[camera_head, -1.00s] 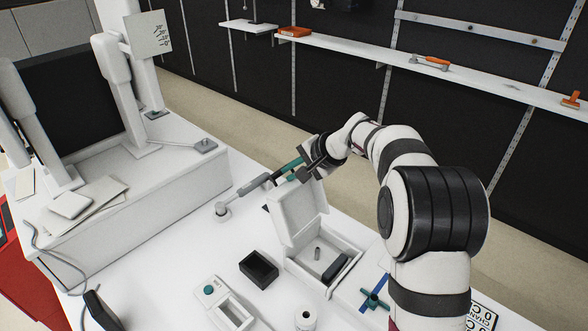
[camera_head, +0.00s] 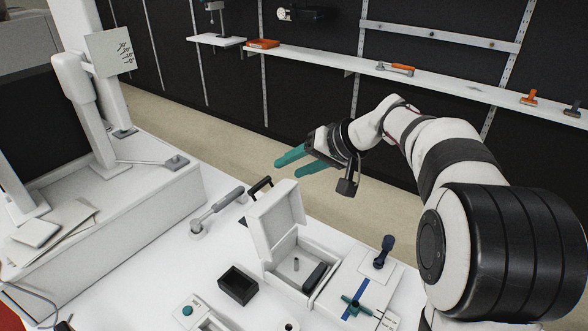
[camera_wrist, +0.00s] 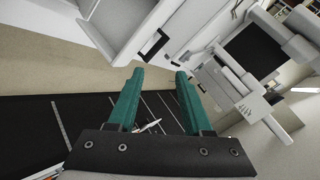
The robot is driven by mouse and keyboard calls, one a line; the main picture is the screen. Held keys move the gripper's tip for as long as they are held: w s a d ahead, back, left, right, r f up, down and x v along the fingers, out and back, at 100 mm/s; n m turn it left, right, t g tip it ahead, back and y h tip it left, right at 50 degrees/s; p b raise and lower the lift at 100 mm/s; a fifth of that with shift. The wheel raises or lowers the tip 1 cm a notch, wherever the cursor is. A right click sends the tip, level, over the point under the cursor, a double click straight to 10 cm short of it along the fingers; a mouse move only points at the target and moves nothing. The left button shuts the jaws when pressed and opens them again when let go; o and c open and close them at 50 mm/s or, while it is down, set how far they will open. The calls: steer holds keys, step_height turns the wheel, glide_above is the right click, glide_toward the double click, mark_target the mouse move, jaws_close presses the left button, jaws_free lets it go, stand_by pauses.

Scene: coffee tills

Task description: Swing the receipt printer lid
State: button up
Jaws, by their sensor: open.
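The receipt printer appears to be the white box (camera_head: 325,252) on the white counter. Its lid (camera_head: 275,218) stands raised, leaning slightly back from the rear-left side. Inside the open box lie a dark roller-like piece (camera_head: 314,277) and a small grey peg (camera_head: 296,264). My gripper (camera_head: 287,167), with two teal fingers, is in the air above and behind the lid, apart from it. Its jaws are open and empty. The wrist view shows the spread fingers (camera_wrist: 160,74) with nothing between them.
A grey-handled tool (camera_head: 217,212) lies left of the lid. A black open box (camera_head: 238,285) stands in front of it. A dark-knobbed lever (camera_head: 384,252) and a teal cross-shaped handle (camera_head: 357,306) are to the right. A shelf (camera_head: 455,88) runs along the back wall.

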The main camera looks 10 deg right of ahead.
mark_target(262, 185)
steer(key=w+a+f+n, duration=0.2)
steer(key=f+n, duration=0.1)
steer(key=w+a+f+n, duration=0.2)
steer(key=f+n, duration=0.1)
steer(key=n, duration=0.1)
steer(key=w+a+f+n, duration=0.2)
steer(key=f+n, duration=0.1)
steer(key=shift+t, duration=0.4)
steer(key=shift+w+a, duration=0.1)
steer(key=shift+w, duration=0.1)
steer(key=shift+c, duration=0.6)
jaws_close()
steer(key=c, duration=0.6)
jaws_free()
steer(key=o, duration=0.4)
steer(key=shift+o, duration=0.2)
